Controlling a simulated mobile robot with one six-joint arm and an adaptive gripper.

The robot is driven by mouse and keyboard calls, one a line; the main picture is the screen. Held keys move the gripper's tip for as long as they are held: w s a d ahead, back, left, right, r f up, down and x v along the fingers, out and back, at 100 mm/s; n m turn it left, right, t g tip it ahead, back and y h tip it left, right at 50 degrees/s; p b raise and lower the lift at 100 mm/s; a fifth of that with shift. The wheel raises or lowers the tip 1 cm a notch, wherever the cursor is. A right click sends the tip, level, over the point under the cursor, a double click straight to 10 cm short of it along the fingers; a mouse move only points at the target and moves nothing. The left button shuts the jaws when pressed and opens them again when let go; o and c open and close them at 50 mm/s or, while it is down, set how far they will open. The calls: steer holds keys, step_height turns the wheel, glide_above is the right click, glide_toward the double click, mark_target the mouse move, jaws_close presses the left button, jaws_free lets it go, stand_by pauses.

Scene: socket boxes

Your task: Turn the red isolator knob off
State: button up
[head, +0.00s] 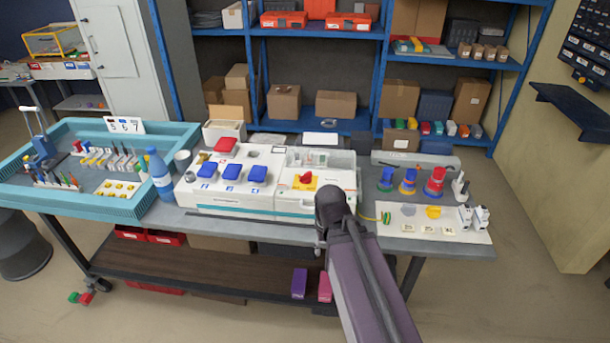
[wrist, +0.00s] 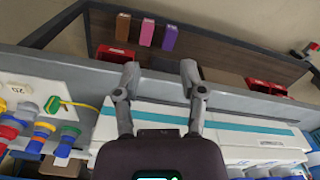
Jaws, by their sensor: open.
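The red isolator knob (head: 306,178) sits on a yellow plate (head: 296,186) on the right part of a white socket box (head: 330,206) in the head view. The knob's exact angle is too small to read. My gripper (wrist: 160,72) shows in the wrist view with its two grey fingers apart and nothing between them. It is near the bench's front edge, by the box's teal-striped front (wrist: 240,130). In the head view my arm rises in front of the box's right end and the fingers are hidden. The knob does not show in the wrist view.
Blue socket covers (head: 231,172) and a red cover (head: 225,145) are left of the knob. A blue bottle (head: 160,175) and teal tray (head: 95,205) stand farther left. Coloured plugs (head: 434,182) and a white board (head: 415,228) lie right. Shelves with cartons stand behind.

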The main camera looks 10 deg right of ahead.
mark_target(304, 174)
steer(key=w+r+m+p, duration=0.6)
steer(key=w+r+p, duration=0.2)
steer(key=w, duration=0.6)
steer(key=w+a+r+m+p, duration=0.1)
steer(key=w+r+m+p, duration=0.5)
steer(key=w, duration=0.8)
step_height(304, 174, up, 4)
steer(key=p, duration=0.3)
steer(key=shift+w+f+m, duration=0.2)
steer(key=shift+w+m, duration=0.1)
steer(key=shift+w, duration=0.1)
steer(key=shift+f, duration=0.15)
step_height(304, 174, down, 14)
steer(key=b, duration=1.3)
steer(key=shift+r, duration=0.2)
steer(key=shift+c, duration=0.2)
jaws_close()
